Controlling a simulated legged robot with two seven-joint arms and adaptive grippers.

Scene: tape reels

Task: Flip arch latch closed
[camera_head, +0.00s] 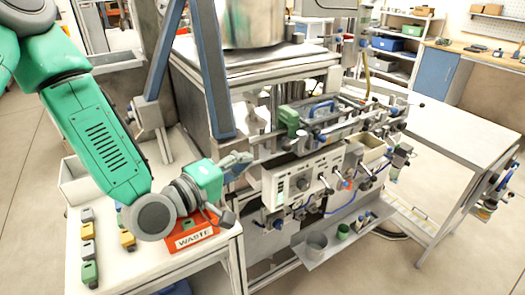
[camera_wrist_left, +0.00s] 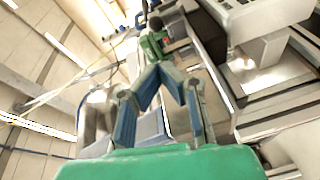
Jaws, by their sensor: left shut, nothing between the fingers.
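A blue arch-shaped handle (camera_head: 321,107) stands on the upper rail of the machine in the head view; it looks like the arch latch, but its exact position is too small to tell. A green block (camera_head: 290,116) sits to its left on the same rail. My left gripper (camera_head: 242,162) is shut and empty, left of the handle and apart from it, by the machine's left front corner. In the left wrist view the gripper's fingers (camera_wrist_left: 160,74) come together, with a green part (camera_wrist_left: 153,46) beyond their tips. My right gripper is not in view.
A white control box (camera_head: 303,178) with knobs and levers sits below the rail. A blue-grey upright post (camera_head: 214,75) stands behind my left gripper. A red WASTE bin (camera_head: 193,238) and several small blocks are on the left table. The right table (camera_head: 455,138) has clear room.

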